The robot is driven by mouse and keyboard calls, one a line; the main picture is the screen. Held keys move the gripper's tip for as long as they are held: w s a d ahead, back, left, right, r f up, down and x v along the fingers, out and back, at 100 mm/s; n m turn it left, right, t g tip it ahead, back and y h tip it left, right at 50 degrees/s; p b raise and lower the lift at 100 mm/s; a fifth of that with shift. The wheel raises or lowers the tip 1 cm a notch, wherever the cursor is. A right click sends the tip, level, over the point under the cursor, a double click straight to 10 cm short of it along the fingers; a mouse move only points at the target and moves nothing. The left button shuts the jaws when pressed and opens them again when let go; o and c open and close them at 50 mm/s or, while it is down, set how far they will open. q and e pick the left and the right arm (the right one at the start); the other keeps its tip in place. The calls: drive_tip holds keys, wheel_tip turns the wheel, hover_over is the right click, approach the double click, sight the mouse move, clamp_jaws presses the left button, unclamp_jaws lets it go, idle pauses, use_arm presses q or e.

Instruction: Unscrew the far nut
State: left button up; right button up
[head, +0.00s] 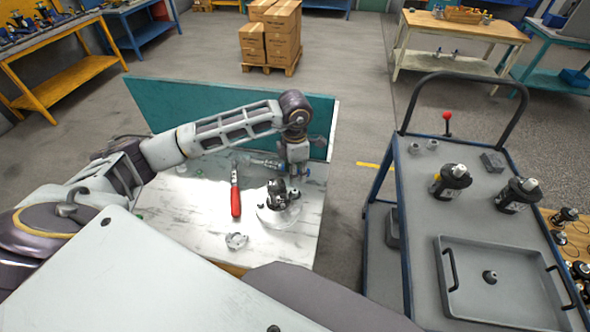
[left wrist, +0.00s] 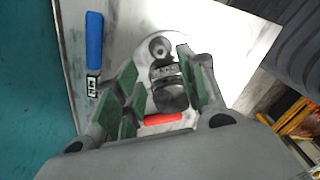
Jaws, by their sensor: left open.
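A dark metal hydraulic motor (head: 283,191) stands on a round pale base (head: 279,217) on the white marbled worktop (head: 177,212). My left gripper (head: 288,180) hangs over it from above, fingers pointing down. In the left wrist view, the green-padded fingers of the left gripper (left wrist: 160,88) are spread, with the dark motor body (left wrist: 169,88) showing between and beyond them. A round grey part with a dark centre (left wrist: 160,47) shows just past the motor; I cannot tell whether it is the far nut. My right gripper is not in view.
A red-handled tool (head: 235,199) lies left of the motor, and a grey ring-shaped part (head: 236,241) lies in front. A blue-handled tool (left wrist: 94,40) lies near the teal panel (head: 185,107). A cart (head: 480,210) with a tray (head: 505,284) stands to the right.

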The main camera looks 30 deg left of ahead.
sight(295, 191)
use_arm(q)
drive_tip(key=shift+f+b, duration=0.3)
drive_tip(key=shift+f, duration=0.4)
drive_tip(key=shift+f+b, duration=0.6)
drive_tip(key=shift+f, duration=0.65)
drive_tip(key=shift+f+b, duration=0.5)
drive_tip(key=shift+f, duration=0.55)
drive_tip(key=shift+f+b, duration=0.95)
drive_tip(key=shift+b, duration=0.1)
drive_tip(key=shift+f, duration=0.3)
drive_tip(key=shift+f+b, duration=0.15)
drive_tip(key=shift+b, duration=0.25)
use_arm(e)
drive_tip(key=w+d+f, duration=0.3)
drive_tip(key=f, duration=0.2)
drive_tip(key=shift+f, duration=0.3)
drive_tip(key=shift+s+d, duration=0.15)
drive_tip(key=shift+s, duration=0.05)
